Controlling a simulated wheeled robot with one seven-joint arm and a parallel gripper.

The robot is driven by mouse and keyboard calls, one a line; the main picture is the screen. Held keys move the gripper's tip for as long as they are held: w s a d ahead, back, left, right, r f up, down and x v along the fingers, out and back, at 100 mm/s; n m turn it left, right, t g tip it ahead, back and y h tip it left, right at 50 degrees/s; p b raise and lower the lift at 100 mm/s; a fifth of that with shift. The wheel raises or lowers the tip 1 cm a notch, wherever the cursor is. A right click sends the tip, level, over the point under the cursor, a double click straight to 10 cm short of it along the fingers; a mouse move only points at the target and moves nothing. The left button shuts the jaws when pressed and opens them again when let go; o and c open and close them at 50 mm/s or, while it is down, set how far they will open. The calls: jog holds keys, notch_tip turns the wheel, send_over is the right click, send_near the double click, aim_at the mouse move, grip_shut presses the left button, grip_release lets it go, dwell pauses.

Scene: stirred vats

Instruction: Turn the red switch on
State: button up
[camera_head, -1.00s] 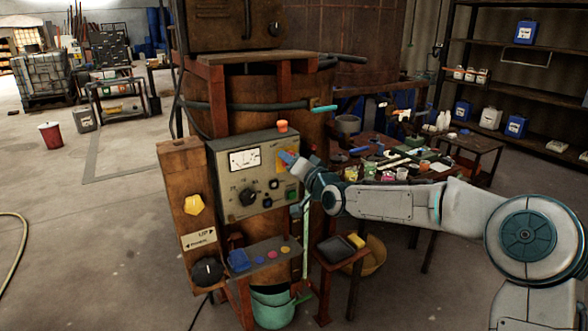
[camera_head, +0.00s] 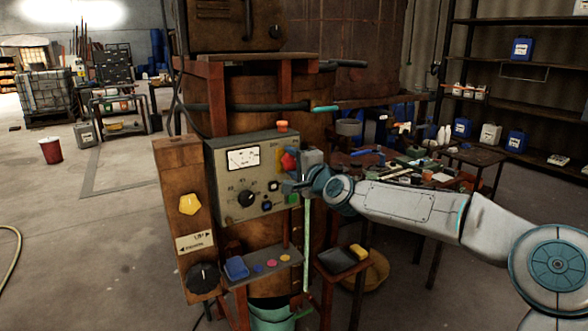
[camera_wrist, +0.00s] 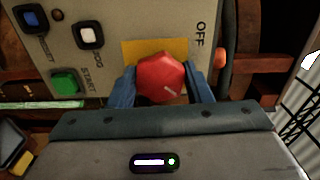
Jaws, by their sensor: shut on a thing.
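The red switch (camera_head: 288,161) is a faceted red knob on a yellow plate at the upper right of the grey control panel (camera_head: 232,188). In the wrist view the red switch (camera_wrist: 161,77) sits between the two blue fingers of my gripper (camera_wrist: 162,88), which is shut on it. A small light mark shows on the knob's lower right. The word OFF stands on the panel to the right of the knob in the wrist view. In the head view my gripper (camera_head: 292,180) reaches the panel from the right, and the fingertips are hard to make out.
The panel also bears a white dial gauge (camera_head: 243,158), a black knob (camera_head: 247,199), an orange lamp (camera_head: 282,126) and small buttons, with a green START button (camera_wrist: 66,82) near the gripper. A cluttered table (camera_head: 480,157) stands behind my arm.

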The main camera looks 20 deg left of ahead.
jog(key=shift+m, duration=0.4)
jog(key=o, duration=1)
jog(key=shift+s+d, duration=0.15)
jog(key=shift+d, duration=0.1)
jog(key=b+v, duration=0.2)
jog(key=v, duration=1.1)
jog(key=shift+s, duration=0.15)
